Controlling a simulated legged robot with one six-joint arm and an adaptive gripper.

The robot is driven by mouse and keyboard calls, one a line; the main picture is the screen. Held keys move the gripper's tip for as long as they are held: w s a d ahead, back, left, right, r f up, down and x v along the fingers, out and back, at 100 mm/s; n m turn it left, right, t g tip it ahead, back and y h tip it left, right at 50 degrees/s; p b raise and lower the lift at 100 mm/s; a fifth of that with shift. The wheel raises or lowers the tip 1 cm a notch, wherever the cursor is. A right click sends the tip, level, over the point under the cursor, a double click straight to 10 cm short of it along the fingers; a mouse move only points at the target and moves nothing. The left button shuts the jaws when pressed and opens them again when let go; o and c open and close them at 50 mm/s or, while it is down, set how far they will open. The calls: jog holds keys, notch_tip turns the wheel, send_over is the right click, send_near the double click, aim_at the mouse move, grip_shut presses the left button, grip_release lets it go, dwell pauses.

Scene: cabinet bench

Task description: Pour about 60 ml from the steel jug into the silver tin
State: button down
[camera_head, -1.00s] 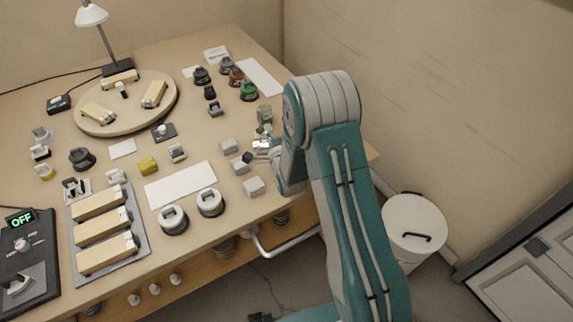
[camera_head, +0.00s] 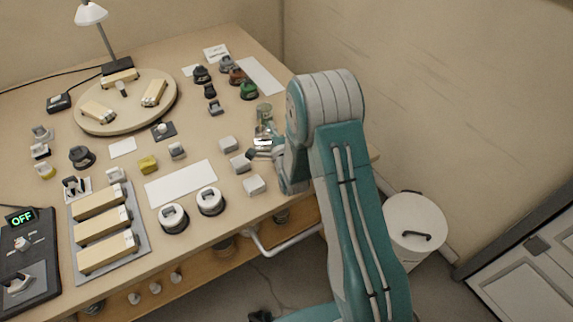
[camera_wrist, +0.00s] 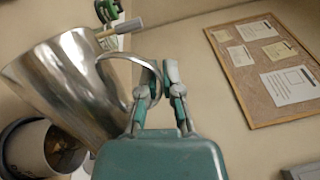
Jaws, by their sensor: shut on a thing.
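The steel jug (camera_wrist: 72,85) is large and shiny at the left of the wrist view, leaning at an angle in that picture. My gripper (camera_wrist: 166,78) is shut on its looped handle. No stream of liquid shows. In the head view my gripper (camera_head: 262,150) is at the right part of the bench, beside a small shiny shape that is partly hidden by my arm. The liquid level in the jug is hidden.
Small grey blocks (camera_head: 241,163) stand just left of my gripper on the bench. Several dark and coloured jars (camera_head: 249,90) are behind it. A white sheet (camera_head: 181,184) lies left, near two round white-topped items (camera_head: 210,201). A white bin (camera_head: 413,222) stands on the floor at right.

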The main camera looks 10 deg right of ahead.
aim_at(261, 138)
jog(key=shift+d+r+m, duration=0.15)
jog(key=shift+r+m, duration=0.05)
jog(key=shift+m, duration=0.3)
jog(key=a+n, duration=0.1)
jog(key=a+n+g, duration=0.1)
jog(key=n, duration=0.1)
jog(key=a+n, duration=0.1)
jog(key=shift+w+a+f+n, duration=0.3)
jog(key=shift+w+a+f, duration=0.05)
jog(key=shift+w+f, duration=0.05)
jog(key=shift+g, duration=0.3)
dwell(0.5)
